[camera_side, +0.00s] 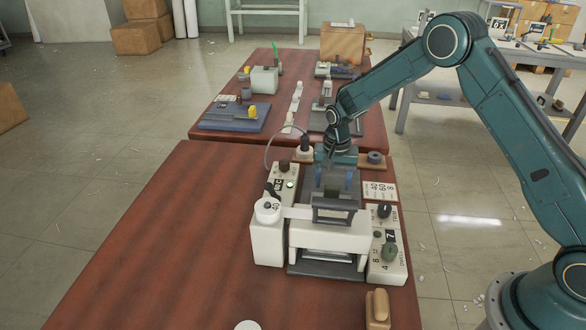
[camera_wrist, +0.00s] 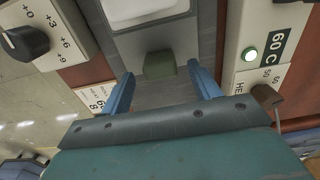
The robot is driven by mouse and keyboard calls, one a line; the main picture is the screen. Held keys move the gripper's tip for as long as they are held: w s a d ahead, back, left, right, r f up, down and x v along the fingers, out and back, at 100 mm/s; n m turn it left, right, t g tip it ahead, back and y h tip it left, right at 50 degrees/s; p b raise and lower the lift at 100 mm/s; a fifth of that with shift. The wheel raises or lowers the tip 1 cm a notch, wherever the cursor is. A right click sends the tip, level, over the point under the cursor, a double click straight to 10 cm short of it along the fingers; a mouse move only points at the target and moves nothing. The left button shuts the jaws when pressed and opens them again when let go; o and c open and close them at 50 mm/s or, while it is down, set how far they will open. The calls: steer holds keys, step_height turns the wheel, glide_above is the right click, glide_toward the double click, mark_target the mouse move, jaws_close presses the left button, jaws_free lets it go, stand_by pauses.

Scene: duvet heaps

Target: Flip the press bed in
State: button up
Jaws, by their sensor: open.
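The press (camera_side: 328,238) is a white and dark grey machine on the near brown table. Its flat dark grey bed (camera_side: 309,192) sticks out at the back of the white body; it fills the middle of the wrist view (camera_wrist: 135,47). A small dark green block (camera_wrist: 160,66) stands on the bed. My gripper (camera_side: 334,180) hangs over the bed with its two blue fingers spread. In the wrist view my gripper (camera_wrist: 163,88) is open and empty, its fingertips on either side of the block's near end, apart from it.
A white panel with a lit green lamp (camera_wrist: 249,54) and a dial panel (camera_side: 387,247) flank the bed closely. A white round-topped unit (camera_side: 267,232) stands left. A tan-handled item (camera_side: 377,307) lies in front. The table's left part is clear.

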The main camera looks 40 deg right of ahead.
mark_target(332, 193)
steer(key=shift+f, duration=1.45)
steer(key=shift+c, duration=0.4)
jaws_close()
steer(key=shift+s+a, duration=0.9)
steer(key=shift+o, duration=0.4)
jaws_free()
steer(key=shift+r, duration=0.15)
